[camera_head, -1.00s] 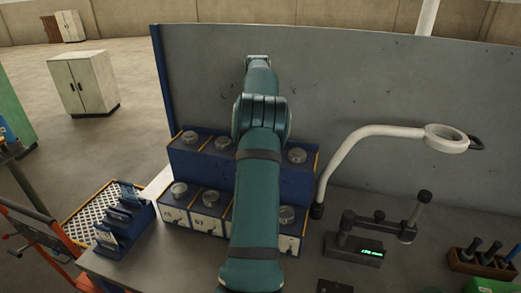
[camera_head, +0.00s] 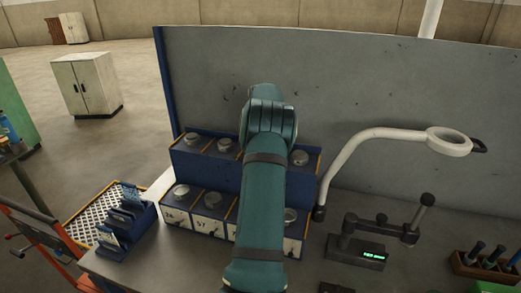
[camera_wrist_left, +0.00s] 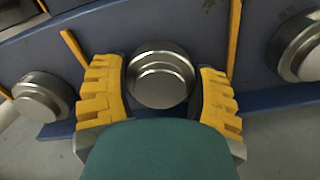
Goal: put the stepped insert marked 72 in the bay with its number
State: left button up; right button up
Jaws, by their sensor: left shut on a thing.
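My left gripper (camera_wrist_left: 160,92) has its yellow fingers on both sides of a round, stepped metal insert (camera_wrist_left: 161,78) and is shut on it. No number can be read on this insert. It is in front of the blue rack (camera_wrist_left: 133,23), between two yellow dividers; whether it touches the rack cannot be told. In the head view my arm hides the gripper and the middle of the two-tier blue rack (camera_head: 224,178). White number labels (camera_head: 211,226) on the lower tier are too small to read surely.
Other metal inserts sit in neighbouring bays, left (camera_wrist_left: 40,97) and right (camera_wrist_left: 300,48). A white magnifier lamp (camera_head: 383,132) and a gauge with a green display (camera_head: 357,251) stand right of the rack. A blue holder (camera_head: 126,226) stands left. A grey panel (camera_head: 350,90) rises behind.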

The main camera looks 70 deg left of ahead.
pick_arm(q)
jog(key=shift+f, duration=0.1)
jog(key=o, duration=1.3)
jog(key=shift+c, duration=0.2)
notch_tip(320, 180, up, 12)
